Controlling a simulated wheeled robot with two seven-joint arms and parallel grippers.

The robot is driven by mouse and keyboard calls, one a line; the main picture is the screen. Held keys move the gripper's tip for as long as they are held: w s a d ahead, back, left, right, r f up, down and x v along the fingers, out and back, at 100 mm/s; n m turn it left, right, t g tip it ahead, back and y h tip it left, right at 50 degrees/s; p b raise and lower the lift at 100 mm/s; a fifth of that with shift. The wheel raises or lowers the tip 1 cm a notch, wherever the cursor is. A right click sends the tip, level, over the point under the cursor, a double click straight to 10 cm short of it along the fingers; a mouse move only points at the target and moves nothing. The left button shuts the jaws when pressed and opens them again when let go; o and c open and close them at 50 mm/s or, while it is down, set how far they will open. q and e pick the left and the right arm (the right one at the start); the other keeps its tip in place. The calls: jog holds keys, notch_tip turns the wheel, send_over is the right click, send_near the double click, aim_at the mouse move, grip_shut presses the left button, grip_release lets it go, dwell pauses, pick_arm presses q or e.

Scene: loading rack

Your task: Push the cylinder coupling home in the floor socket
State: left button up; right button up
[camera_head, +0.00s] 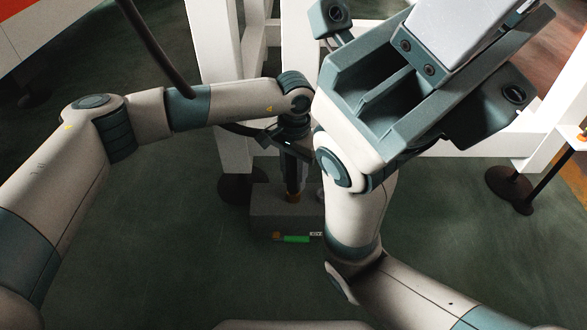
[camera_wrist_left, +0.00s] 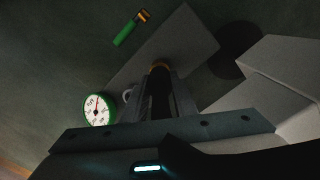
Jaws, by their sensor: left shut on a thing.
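My left gripper (camera_head: 290,148) is shut on the dark cylinder coupling (camera_head: 292,175) and holds it upright over the floor socket block (camera_head: 265,208). In the left wrist view the coupling (camera_wrist_left: 160,92) sits between the two fingers of the left gripper (camera_wrist_left: 161,95). An orange ring (camera_head: 293,196) shows at its lower end, at the block's top. The ring hides the seat, so I cannot tell how deep the coupling sits. My right arm (camera_head: 355,210) rises at the right, and its large hand part is near the camera; its fingertips are not clear.
A green bar with an orange end (camera_head: 293,238) is at the block's front. A round green-rimmed gauge (camera_wrist_left: 97,109) shows beside the block in the left wrist view. A black hose (camera_head: 155,45) hangs from above. White rack posts (camera_head: 215,80) stand behind.

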pick_arm(q)
jog(key=shift+f, duration=0.45)
dwell(0.3)
jog(key=o, duration=1.1)
jog(key=shift+o, duration=0.2)
